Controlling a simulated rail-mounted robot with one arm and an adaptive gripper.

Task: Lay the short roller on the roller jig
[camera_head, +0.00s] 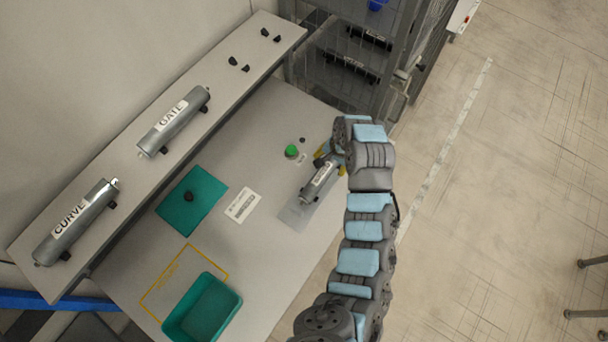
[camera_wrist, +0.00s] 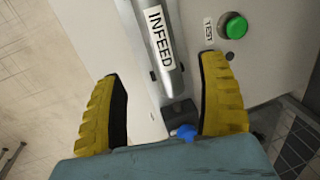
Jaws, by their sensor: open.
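A grey roller labelled INFEED (camera_head: 319,180) lies on the table at the right, its far end partly hidden by my gripper. In the wrist view the INFEED roller (camera_wrist: 161,40) runs between my fingers, with dark supports (camera_wrist: 179,109) at its near end. I cannot tell whether these belong to the roller jig. My gripper (camera_head: 331,165) is open, its yellow fingers (camera_wrist: 165,68) on either side of the roller's line and apart from it. Two longer-looking rollers, GATE (camera_head: 174,122) and CURVE (camera_head: 76,222), lie on the raised shelf at the left.
A green button (camera_head: 291,151) stands close to my gripper. The table holds a teal mat (camera_head: 191,200), a white label card (camera_head: 242,205), a yellow outline (camera_head: 183,274) and a teal bin (camera_head: 236,301). Empty dark supports (camera_head: 238,64) sit on the shelf. A wire cage (camera_head: 345,60) stands behind.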

